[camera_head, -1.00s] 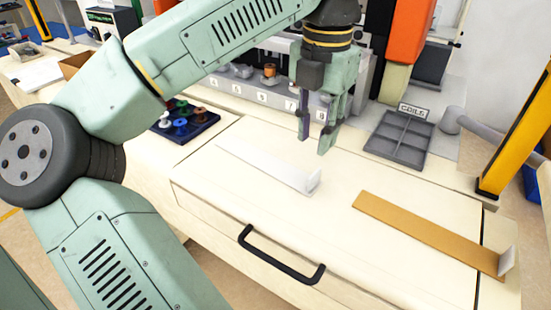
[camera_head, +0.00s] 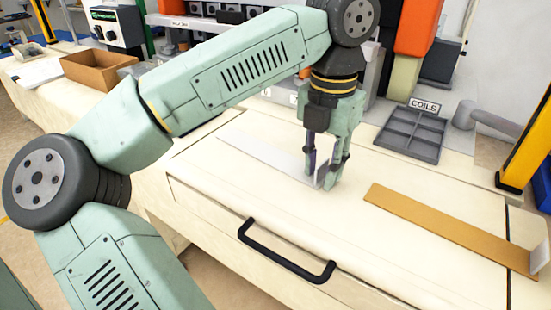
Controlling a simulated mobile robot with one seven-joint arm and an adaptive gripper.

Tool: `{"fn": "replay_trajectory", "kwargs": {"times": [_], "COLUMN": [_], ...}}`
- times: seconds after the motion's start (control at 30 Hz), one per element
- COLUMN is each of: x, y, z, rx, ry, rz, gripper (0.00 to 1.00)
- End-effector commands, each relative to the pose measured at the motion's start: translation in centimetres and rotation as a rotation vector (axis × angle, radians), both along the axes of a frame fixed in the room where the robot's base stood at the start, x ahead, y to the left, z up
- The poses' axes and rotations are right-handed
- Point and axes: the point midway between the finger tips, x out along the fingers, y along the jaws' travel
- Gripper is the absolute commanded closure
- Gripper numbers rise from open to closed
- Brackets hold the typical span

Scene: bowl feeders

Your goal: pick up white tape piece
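The white tape piece (camera_head: 262,152) is a long flat strip on the pale bench top, with a short upturned end (camera_head: 321,175) at its right. My gripper (camera_head: 320,177) points down at that end, with its fingertips low, close to the bench top. The two fingers are apart, one on each side of the upturned end. I cannot tell whether either finger touches it. The fingers hide part of the strip's right end.
A tan strip (camera_head: 450,230) with a white upturned end lies to the right. A grey tray labelled COILS (camera_head: 411,134) stands behind it. A black drawer handle (camera_head: 286,250) is at the front. A yellow post (camera_head: 527,150) stands at the right.

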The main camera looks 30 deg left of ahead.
Motion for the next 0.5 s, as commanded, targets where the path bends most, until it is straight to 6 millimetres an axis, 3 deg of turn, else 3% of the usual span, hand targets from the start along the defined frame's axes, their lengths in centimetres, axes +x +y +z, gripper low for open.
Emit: {"fn": "replay_trajectory", "kwargs": {"times": [0.4,0.5], "x": [0.00,0.00], "y": [0.00,0.00], "z": [0.03,0.03], "rx": [0.000,0.000], "ry": [0.000,0.000], "rz": [0.000,0.000], "gripper": [1.00,1.00]}}
